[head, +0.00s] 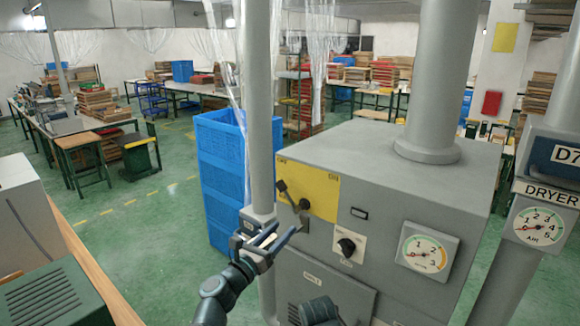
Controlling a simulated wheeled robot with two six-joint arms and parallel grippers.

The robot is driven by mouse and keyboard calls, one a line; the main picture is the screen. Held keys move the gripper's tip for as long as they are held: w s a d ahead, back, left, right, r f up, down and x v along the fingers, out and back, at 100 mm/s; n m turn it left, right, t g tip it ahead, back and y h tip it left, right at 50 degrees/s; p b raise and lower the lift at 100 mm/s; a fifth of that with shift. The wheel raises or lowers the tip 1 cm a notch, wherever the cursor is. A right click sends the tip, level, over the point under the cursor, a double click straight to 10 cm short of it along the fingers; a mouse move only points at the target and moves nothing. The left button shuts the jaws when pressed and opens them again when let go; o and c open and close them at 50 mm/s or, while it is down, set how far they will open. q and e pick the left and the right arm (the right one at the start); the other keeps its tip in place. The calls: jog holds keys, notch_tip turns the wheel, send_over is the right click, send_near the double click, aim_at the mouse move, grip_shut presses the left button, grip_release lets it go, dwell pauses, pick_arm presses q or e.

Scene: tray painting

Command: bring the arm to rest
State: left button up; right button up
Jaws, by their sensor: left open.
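My left arm (222,296) comes up from the bottom of the head view. Its left gripper (284,231) is open, with its two fingers apart and nothing seen between them. The gripper shows in front of the left edge of a grey machine cabinet (430,180), just below a yellow panel (318,190) with a dark lever and knob. I cannot tell whether the fingers touch the cabinet. A dark rounded part of mine shows at the bottom edge. My right gripper is not in view.
A grey pipe (259,100) rises behind the gripper. Tall blue crates (222,170) stand behind it. The cabinet has a black knob (346,246) and a gauge (425,254). A wooden edge (88,262) and green box (55,295) are at lower left. Green floor between is clear.

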pick_arm(q)
jog(key=s+d+f+m+g+y, duration=0.15)
jog(key=s+f+m+g, duration=0.3)
jog(key=f+m, duration=0.45)
jog(key=s+d+f+m+g+y, duration=0.1)
jog(key=s+d+f+m+g, duration=0.15)
jog(key=f+m+g, duration=0.65)
jog(key=s+a+f+m+g+y, duration=0.1)
jog(key=s+a+f+m+y, duration=0.35)
jog(key=a+m, duration=0.2)
jog(key=s+a+f+m+g+y, duration=0.1)
jog(key=s+a+f+m+y, duration=0.25)
jog(key=s+a+m, duration=0.35)
jog(key=s+d+f+m+g+y+b, duration=0.1)
jog(key=s+d+f+m+y+b, duration=0.1)
jog(key=d+f+b, duration=0.7)
jog(key=shift+s+f+m+b, duration=0.55)
jog(key=shift+s+m+b, duration=0.2)
jog(key=shift+s, duration=0.25)
jog(key=shift+d, duration=0.1)
